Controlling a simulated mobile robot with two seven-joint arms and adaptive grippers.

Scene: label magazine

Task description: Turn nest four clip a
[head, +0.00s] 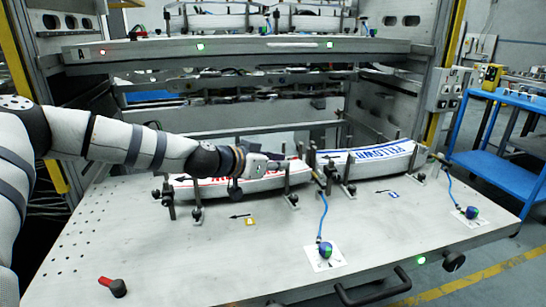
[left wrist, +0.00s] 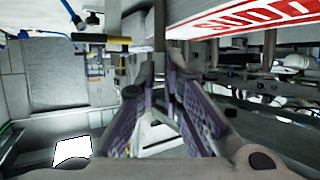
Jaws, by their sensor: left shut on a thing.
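My left gripper (head: 282,167) is over the left nest's long label stack with red lettering (head: 240,183), at a dark upright post-like part (left wrist: 159,32). In the left wrist view its two purple-grey finger pads (left wrist: 162,78) converge on that part, so it is shut on it. The part looks like a clip, though its lever and turn angle are hidden by the fingers. The red-lettered stack also shows in the left wrist view (left wrist: 235,18). I cannot read which nest is number four. My right gripper is not in view.
A stack with blue lettering (head: 365,158) lies in the nest to the right, among dark posts. A yellow tag (head: 250,221) and blue tag (head: 393,194) mark the table. Blue-cabled knobs (head: 325,250) and a red-black handle (head: 113,286) stand in front.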

